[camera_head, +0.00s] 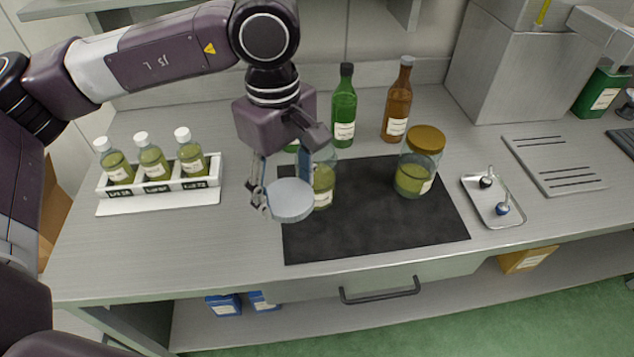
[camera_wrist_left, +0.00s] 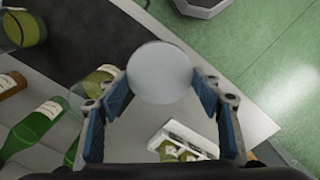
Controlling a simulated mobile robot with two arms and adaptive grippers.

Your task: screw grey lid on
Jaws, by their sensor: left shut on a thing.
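The grey lid (camera_head: 290,200) is a flat round disc held between the fingers of my left gripper (camera_head: 282,182), above the counter at the left edge of the black mat. It also shows in the left wrist view (camera_wrist_left: 160,73) between both blue finger pads. A jar with olive-coloured contents (camera_head: 324,180) stands on the mat just behind and right of the lid; the gripper hides part of it, and I cannot see its whole top. A second jar (camera_head: 412,178) wears a golden lid (camera_head: 426,139) and stands farther right on the mat. My right gripper is not in view.
The black mat (camera_head: 370,235) is clear at the front. A white rack (camera_head: 160,198) with three small bottles stands left. A green bottle (camera_head: 344,108) and a brown bottle (camera_head: 397,105) stand behind. A metal tray (camera_head: 480,205) lies right.

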